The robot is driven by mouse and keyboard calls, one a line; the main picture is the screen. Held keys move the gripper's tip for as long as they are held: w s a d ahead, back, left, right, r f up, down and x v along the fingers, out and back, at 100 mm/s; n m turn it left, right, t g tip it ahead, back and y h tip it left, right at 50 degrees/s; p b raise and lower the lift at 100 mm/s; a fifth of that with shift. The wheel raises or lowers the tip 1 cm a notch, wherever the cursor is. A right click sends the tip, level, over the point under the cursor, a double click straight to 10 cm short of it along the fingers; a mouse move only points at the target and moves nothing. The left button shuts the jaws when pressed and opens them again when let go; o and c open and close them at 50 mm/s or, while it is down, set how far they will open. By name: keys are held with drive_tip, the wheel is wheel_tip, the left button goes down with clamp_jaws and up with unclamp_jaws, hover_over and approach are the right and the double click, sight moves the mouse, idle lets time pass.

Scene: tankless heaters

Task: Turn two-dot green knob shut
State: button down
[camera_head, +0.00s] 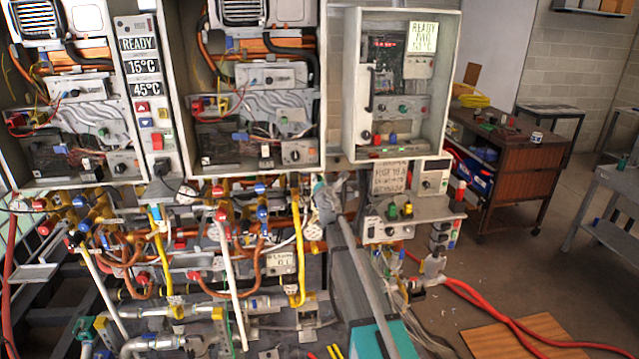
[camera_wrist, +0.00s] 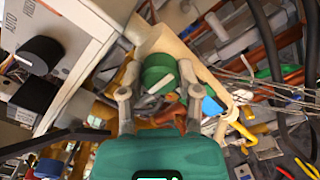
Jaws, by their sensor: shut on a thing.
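In the wrist view, a green knob (camera_wrist: 157,72) sits between the two grey fingers of my gripper (camera_wrist: 156,80). The fingers are shut on it, one on each side. Any dots on the knob are too small or hidden to make out. In the head view, my gripper (camera_head: 328,192) is at the pipework below the middle heater cabinet, left of the grey control box. The green knob it holds is hidden there behind the gripper and arm.
A white cabinet with a black knob (camera_wrist: 38,55) stands close on the left in the wrist view. A blue knob (camera_wrist: 211,105) is right of my gripper. Yellow pipes (camera_head: 298,255) and orange pipes crowd the space. Red hose (camera_head: 480,300) lies on the floor at right.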

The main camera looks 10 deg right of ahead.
idle(0.3)
drive_tip(key=shift+c, duration=1.5)
unclamp_jaws()
drive_tip(key=shift+s, duration=0.1)
drive_tip(key=s, duration=1.1)
drive_tip(key=shift+s, duration=0.4)
